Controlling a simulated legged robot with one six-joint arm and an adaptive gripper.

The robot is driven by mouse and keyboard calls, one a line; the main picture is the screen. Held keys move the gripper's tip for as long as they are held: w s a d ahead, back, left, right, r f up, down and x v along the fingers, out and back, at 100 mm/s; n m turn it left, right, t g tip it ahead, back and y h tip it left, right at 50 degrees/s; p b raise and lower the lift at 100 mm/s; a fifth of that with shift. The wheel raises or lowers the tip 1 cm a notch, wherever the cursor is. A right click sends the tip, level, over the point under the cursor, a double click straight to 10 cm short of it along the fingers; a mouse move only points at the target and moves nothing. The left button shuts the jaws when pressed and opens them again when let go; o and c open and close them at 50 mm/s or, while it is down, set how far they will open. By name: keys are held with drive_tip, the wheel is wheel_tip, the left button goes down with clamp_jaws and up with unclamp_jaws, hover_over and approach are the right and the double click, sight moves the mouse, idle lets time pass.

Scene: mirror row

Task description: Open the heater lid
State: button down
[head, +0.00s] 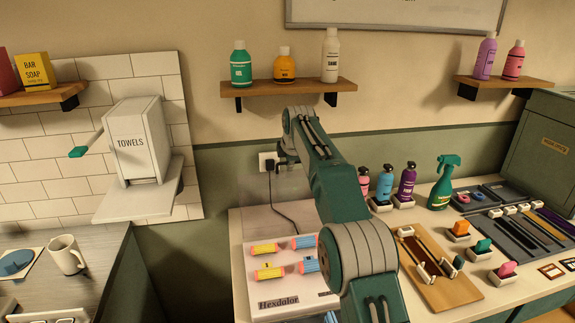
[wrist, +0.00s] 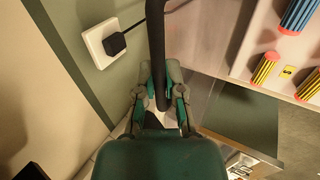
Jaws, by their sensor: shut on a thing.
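The heater (head: 278,304) is a pale box marked "Hexdolor" on the counter, with yellow and blue rollers on its top. Its top is uncovered in the head view, and a faint see-through panel, apparently the lid (head: 300,190), seems to stand raised at its back. My gripper (head: 284,158) is behind and above the heater, close to the wall socket. In the wrist view my gripper (wrist: 160,95) is shut on a dark bar (wrist: 156,55), which looks like the lid's handle. My arm hides part of the heater's right side.
A wall socket (head: 268,161) with a black plug and cord is beside my gripper. A bottle shelf (head: 285,88) hangs above. A towel dispenser (head: 140,140) is on the left wall. A wooden tray (head: 450,290), bottles and coloured blocks stand right of my arm.

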drive_tip(key=c, duration=0.9)
unclamp_jaws()
drive_tip(key=shift+d+r, duration=0.2)
drive_tip(key=shift+d, duration=0.15)
drive_tip(key=shift+o, duration=0.9)
drive_tip(key=shift+d, duration=0.15)
drive_tip(key=shift+f, duration=0.1)
drive_tip(key=shift+a, duration=0.2)
drive_tip(key=v, duration=1.2)
drive_tip(key=shift+d, duration=0.1)
